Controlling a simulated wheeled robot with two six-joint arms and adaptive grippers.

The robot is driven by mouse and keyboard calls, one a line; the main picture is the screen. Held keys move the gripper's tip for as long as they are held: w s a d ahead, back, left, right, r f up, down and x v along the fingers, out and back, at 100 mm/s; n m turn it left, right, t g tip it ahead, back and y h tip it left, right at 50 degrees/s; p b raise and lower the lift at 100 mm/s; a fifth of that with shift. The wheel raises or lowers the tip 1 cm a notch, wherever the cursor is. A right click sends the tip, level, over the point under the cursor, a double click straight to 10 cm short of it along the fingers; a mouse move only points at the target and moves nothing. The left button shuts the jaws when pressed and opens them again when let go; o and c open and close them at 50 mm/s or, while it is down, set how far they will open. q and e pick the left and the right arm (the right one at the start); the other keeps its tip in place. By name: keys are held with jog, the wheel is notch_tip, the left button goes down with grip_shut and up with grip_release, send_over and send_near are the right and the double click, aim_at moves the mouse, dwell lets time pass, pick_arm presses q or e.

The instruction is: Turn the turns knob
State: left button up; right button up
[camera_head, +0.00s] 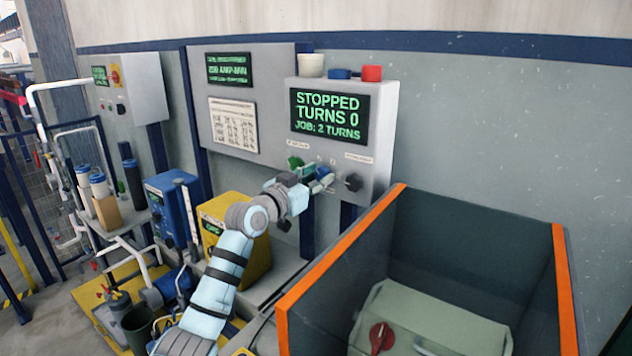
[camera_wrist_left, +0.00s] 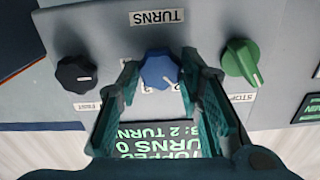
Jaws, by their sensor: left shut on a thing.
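The blue turns knob (camera_wrist_left: 158,70) sits in the middle of a grey control panel, beside the label TURNS, in the left wrist view. My left gripper (camera_wrist_left: 160,62) has one finger on each side of this knob and is shut on it. In the head view my left gripper (camera_head: 318,178) is at the panel's lower part and largely hides the knob. The panel's screen (camera_head: 330,116) reads STOPPED, TURNS 0, JOB: 2 TURNS. My right gripper is not in view.
An open bin with an orange rim (camera_head: 340,248) stands at the right front. A yellow box (camera_head: 240,262) and a blue box (camera_head: 172,205) stand left of the panel.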

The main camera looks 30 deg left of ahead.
pick_arm(q)
jog(key=shift+m, duration=1)
jog(key=o, duration=1.2)
jog(key=s, duration=0.4)
jog(key=s+a, duration=0.1)
jog(key=s, duration=0.6)
jog(key=shift+s+a, duration=0.25)
jog(key=shift+s, duration=0.15)
